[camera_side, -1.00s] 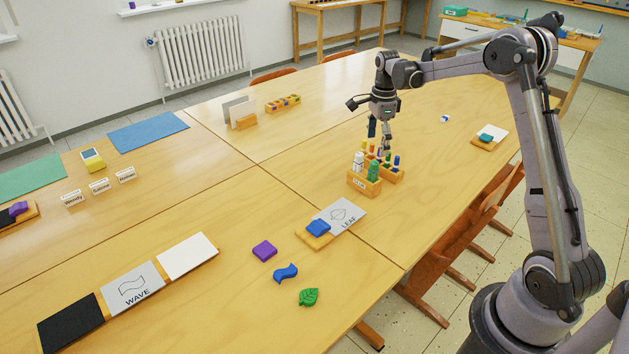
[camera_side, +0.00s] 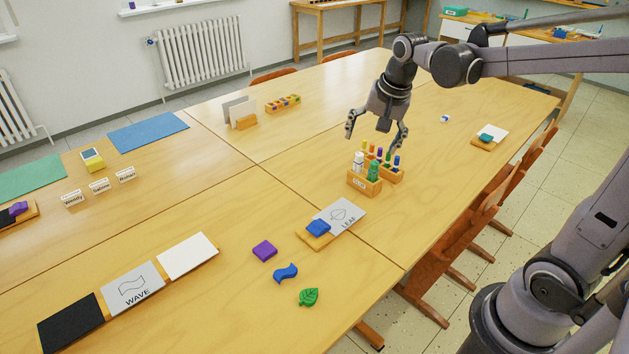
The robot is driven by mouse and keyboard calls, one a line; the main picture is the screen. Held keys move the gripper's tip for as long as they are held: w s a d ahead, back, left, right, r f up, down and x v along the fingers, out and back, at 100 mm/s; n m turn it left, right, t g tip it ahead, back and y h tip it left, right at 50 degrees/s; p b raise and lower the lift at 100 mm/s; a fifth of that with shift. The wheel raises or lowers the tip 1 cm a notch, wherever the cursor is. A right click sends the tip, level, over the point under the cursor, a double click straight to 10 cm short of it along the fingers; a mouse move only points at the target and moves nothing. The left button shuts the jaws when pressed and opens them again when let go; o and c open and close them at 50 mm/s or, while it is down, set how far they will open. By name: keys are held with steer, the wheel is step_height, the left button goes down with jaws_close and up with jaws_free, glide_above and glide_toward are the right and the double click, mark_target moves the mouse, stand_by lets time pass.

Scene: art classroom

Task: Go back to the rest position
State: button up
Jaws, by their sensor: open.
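My gripper (camera_side: 373,138) is open and empty, fingers spread and pointing down. It hangs above the table (camera_side: 235,216), near the wooden holder (camera_side: 366,187) with a white glue bottle (camera_side: 358,162), a green bottle (camera_side: 373,171) and coloured markers or crayons. In the picture its right finger is close to the back of the holder; whether they touch cannot be told.
A LEAF card (camera_side: 345,213) with a blue block (camera_side: 318,228) lies in front of the holder. A purple block (camera_side: 265,250), blue wave (camera_side: 285,273) and green leaf (camera_side: 308,297) lie loose. A WAVE card (camera_side: 133,288) is front left. Chairs (camera_side: 470,225) line the right edge.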

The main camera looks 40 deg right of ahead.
steer(key=s+a+f+n+t, duration=0.2)
steer(key=s+a+n+t, duration=0.1)
steer(key=s+a+n, duration=0.6)
steer(key=s+n, duration=0.2)
steer(key=n, duration=0.1)
steer(key=shift+s+a+f+t+y, duration=0.2)
steer(key=shift+s+t+y, duration=0.1)
steer(key=shift+s+y, duration=0.1)
